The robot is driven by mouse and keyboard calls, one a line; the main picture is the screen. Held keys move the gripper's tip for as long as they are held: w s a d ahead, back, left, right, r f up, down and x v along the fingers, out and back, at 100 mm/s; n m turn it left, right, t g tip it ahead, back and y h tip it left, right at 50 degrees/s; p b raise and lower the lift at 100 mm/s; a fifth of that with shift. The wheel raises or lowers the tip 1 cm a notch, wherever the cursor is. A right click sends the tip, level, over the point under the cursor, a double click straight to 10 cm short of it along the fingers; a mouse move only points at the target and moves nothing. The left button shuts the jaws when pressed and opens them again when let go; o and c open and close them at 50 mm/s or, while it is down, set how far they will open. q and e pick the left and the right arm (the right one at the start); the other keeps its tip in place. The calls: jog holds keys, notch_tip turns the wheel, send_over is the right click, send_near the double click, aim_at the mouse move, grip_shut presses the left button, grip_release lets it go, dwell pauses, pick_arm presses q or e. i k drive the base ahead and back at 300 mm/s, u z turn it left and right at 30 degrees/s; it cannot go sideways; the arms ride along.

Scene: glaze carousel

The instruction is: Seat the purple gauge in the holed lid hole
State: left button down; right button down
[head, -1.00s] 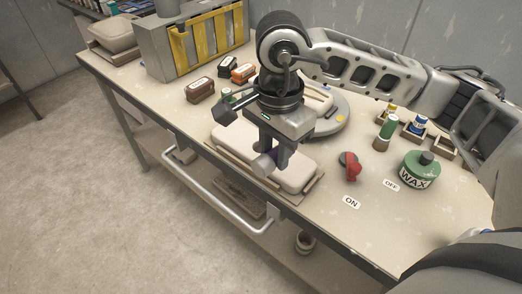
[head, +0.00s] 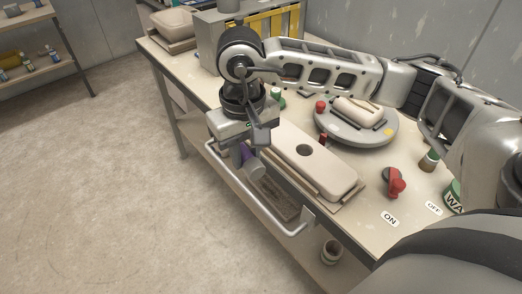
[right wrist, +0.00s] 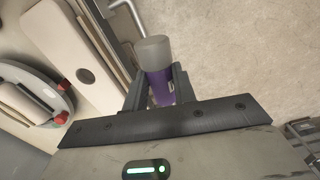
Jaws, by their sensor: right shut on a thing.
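The purple gauge (head: 246,158) has a purple body and a pale grey end. My right gripper (head: 242,148) is shut on it and holds it tilted, in the air off the bench's front edge, left of the holed lid. In the right wrist view the gauge (right wrist: 159,82) sits between the two fingers with its grey end pointing away. The holed lid (head: 330,174) is a long cream slab lying flat on the bench. Its round dark hole (head: 304,150) is empty and clear to see; it also shows in the right wrist view (right wrist: 85,76). My left gripper is not in view.
A round grey turntable (head: 350,138) with a cream block stands behind the lid. A red knob (head: 394,184) is on the bench to the right, near the ON label (head: 390,219). A metal rail (head: 262,212) runs along the bench front, below the gauge.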

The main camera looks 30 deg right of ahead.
aim_at(334, 178)
jog(key=u, duration=1.75)
jog(key=i, duration=1.5)
jog(key=z, duration=3.95)
